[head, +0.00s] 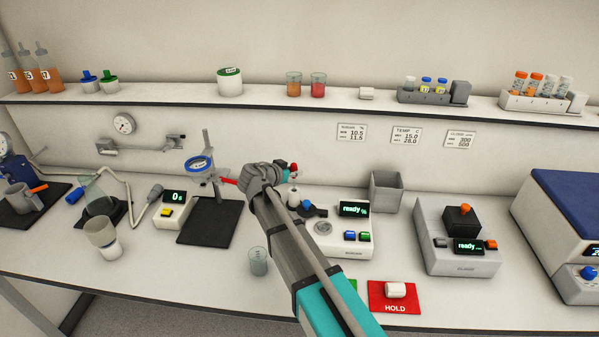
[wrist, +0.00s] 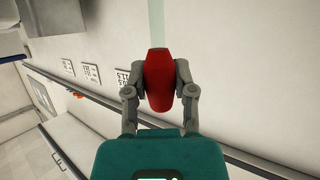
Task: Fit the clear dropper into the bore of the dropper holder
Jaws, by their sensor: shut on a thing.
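My gripper (wrist: 160,82) is shut on the red bulb of the clear dropper (wrist: 159,75). The dropper's clear tube runs from the bulb out past the top edge of the wrist view, so its tip is hidden. In the head view my gripper (head: 280,174) is above the bench, near the sugar meter (head: 352,242), and my own arm covers much of the space around it. A bit of red shows at its right side. I cannot surely pick out the dropper holder or its bore in either view.
A stand with a blue ring (head: 199,163) is left of my gripper. A clear beaker (head: 258,261) is in front, and a grey open bin (head: 386,190) is to the right. The shelf (head: 200,97) with bottles and jars runs above. Bench between the devices is partly free.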

